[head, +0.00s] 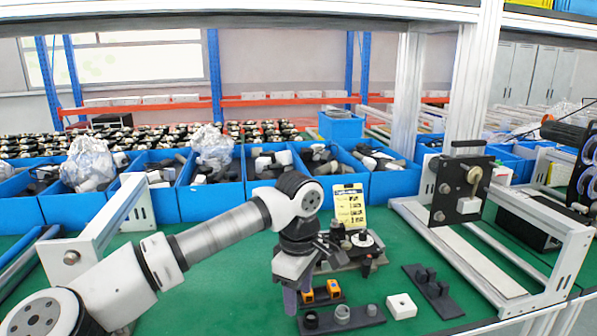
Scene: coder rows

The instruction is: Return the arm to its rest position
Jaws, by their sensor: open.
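My white and grey arm (220,230) reaches in from the lower left over the green table. My gripper (297,294) hangs from its end, pointing down, just left of a dark fixture (365,252). Its fingers are apart and I see nothing held between them. The fingertips are close to a small dark holder with orange-yellow blocks (322,294); I cannot tell whether they touch it. The wrist hides part of the fixture.
A dark base with round parts (342,318), a white block (401,306) and a dark bracket (434,291) lie at the front. Blue bins (207,201) of parts line the back. An aluminium frame with a black plate (461,190) stands right. Green table (215,300) is bare left of the gripper.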

